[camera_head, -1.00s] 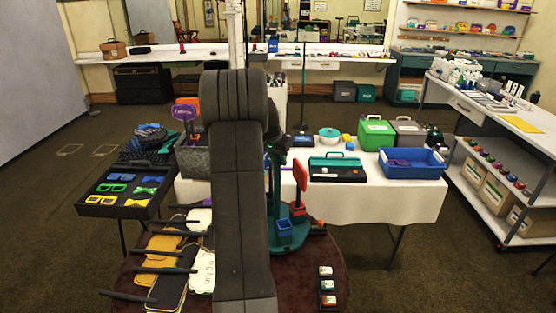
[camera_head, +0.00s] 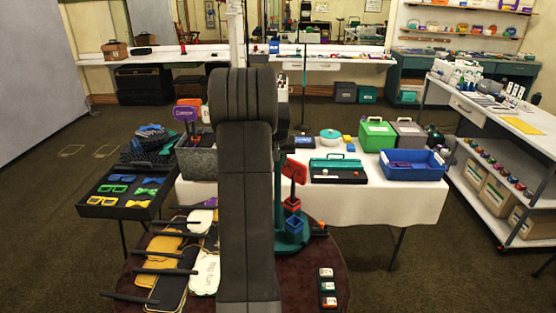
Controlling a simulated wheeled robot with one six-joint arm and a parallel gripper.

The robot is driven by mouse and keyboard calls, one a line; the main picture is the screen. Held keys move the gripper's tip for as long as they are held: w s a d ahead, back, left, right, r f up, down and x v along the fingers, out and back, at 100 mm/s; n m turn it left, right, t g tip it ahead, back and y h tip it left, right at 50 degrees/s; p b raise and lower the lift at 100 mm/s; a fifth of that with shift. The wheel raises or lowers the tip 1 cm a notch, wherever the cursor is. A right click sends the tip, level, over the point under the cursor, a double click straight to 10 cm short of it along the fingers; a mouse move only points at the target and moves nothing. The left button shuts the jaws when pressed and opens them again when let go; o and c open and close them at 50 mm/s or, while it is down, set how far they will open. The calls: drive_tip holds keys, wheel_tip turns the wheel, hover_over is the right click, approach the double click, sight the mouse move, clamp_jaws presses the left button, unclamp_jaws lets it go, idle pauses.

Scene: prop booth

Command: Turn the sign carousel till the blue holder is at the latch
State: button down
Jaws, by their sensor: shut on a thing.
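The sign carousel stands on the dark round table, partly hidden behind my arm; its teal base (camera_head: 288,246) and teal post (camera_head: 279,200) show at the arm's right edge. The blue holder (camera_head: 294,225) is at the front right of the base and looks empty. A red holder (camera_head: 292,204) is just behind it, with a red paddle sign (camera_head: 294,172) upright above. A small orange piece (camera_head: 319,233) sits right of the base; I cannot tell whether it is the latch. My gripper is hidden behind my own arm, so its hold does not show.
Paddle signs (camera_head: 205,271) with dark handles lie at the round table's left. A dark strip with small white boxes (camera_head: 327,287) lies at its right. Behind is a white-clothed table (camera_head: 385,205) with a blue bin (camera_head: 412,164) and a teal-lidded case (camera_head: 338,170).

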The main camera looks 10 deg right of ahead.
drive_tip(key=shift+r+n+y, duration=0.1)
drive_tip(key=shift+n+y, duration=0.7)
drive_tip(key=shift+n, duration=1.4)
drive_tip(key=shift+a+n+y+b, duration=0.15)
drive_tip(key=shift+n+y+b, duration=0.35)
drive_tip(key=shift+n, duration=1.2)
drive_tip(key=shift+n+g+y, duration=0.3)
drive_tip(key=shift+n, duration=0.1)
drive_tip(key=c, duration=1.1)
unclamp_jaws()
drive_tip(key=b+v, duration=0.1)
drive_tip(key=v, duration=1.2)
drive_tip(key=shift+s+r+b, duration=0.15)
drive_tip(key=shift+r+b, duration=0.15)
drive_tip(key=shift+r, duration=0.05)
